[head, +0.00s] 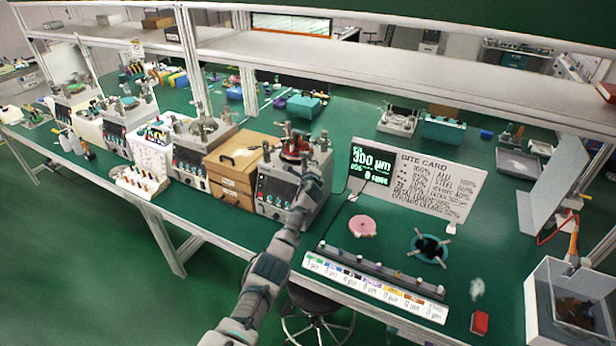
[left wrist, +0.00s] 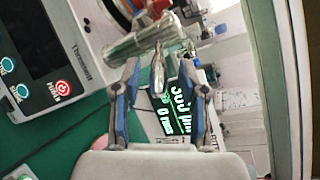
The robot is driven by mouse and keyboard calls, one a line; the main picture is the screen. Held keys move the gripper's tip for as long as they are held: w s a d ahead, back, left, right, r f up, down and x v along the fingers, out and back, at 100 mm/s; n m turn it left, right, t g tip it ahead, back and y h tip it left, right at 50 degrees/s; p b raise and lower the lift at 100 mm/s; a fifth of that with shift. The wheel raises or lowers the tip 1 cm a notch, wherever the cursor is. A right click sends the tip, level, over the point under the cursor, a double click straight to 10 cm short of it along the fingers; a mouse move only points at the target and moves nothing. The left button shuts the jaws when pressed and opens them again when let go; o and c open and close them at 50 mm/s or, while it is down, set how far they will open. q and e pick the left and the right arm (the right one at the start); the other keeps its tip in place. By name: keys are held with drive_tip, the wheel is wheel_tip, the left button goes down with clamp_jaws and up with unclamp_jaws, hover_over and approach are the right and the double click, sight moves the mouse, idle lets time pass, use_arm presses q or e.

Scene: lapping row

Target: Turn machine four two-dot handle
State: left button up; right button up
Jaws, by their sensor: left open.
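The rightmost lapping machine (head: 283,190) in the row has a dark front screen and metal posts and handles on top. My left gripper (head: 314,170) is at this machine's right side, near its top. In the left wrist view my left gripper (left wrist: 160,78) is open. A slim silver handle (left wrist: 157,70) shows between its two fingers, and I cannot tell whether they touch it. A thick silver cylinder (left wrist: 140,40) lies behind it. No dot marks can be made out on the handles. The machine's screen and red power button (left wrist: 62,88) show at the left. My right gripper is not in view.
A bite card (head: 430,185) and a green-lit display (head: 371,165) stand right of the machine. A wooden drawer box (head: 232,165) is close on its left. A pink disc (head: 362,226), a teal ring (head: 430,248) and a labelled strip (head: 375,290) lie on the green bench.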

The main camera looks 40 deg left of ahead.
use_arm(q)
drive_tip(key=v, duration=1)
drive_tip(key=shift+s, duration=0.3)
drive_tip(key=shift+a, duration=0.25)
